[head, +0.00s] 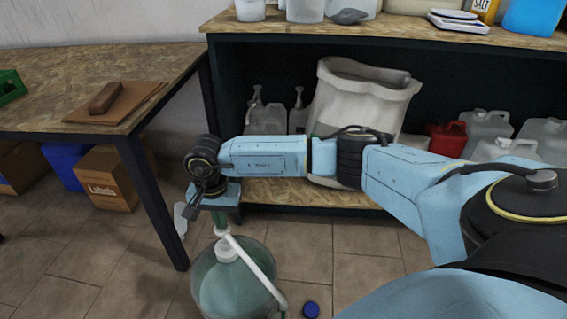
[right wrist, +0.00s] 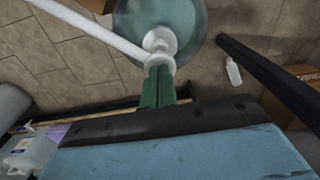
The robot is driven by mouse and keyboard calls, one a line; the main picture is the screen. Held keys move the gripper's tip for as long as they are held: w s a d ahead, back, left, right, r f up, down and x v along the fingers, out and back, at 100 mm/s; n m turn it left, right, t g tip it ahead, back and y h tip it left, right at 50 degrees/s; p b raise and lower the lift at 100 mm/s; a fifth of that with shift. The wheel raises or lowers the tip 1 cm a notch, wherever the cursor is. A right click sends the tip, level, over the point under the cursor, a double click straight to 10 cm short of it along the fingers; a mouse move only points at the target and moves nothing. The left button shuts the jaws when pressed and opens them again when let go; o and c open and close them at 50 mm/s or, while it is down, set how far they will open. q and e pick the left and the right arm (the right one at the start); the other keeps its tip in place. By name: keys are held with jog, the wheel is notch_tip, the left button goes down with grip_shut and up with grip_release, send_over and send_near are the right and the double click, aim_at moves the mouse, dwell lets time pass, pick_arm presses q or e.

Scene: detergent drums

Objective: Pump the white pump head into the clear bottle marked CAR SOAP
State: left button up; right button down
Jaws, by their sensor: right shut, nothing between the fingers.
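A round translucent green drum (head: 232,285) stands on the floor below my right arm, with a white pump head (head: 228,248) on top. A long white spout runs from it down to the lower right. My right gripper (head: 222,226) points down just above the pump head, with its green fingers shut and empty. In the right wrist view the fingertips (right wrist: 158,70) are right at the pump head (right wrist: 160,42); I cannot tell whether they touch. The spout's end is at the bottom edge of the head view. I cannot read a CAR SOAP mark anywhere. My left gripper is not in view.
A small pale bottle (head: 180,219) is on the floor by the table leg (head: 150,200); it also shows in the right wrist view (right wrist: 233,73). A blue cap (head: 311,309) lies right of the drum. A shelf unit (head: 300,196) with jugs stands behind my arm.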

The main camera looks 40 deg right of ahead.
jog(key=shift+f+b, duration=1.15)
jog(key=shift+f, duration=0.6)
jog(key=shift+r, duration=0.2)
jog(key=shift+r+p, duration=2.2)
jog(key=shift+r, duration=0.6)
jog(key=shift+f, duration=0.1)
jog(key=shift+f+b, duration=2.25)
jog(key=shift+f, duration=0.6)
jog(key=shift+r+p, duration=2.15)
jog(key=shift+r, duration=0.8)
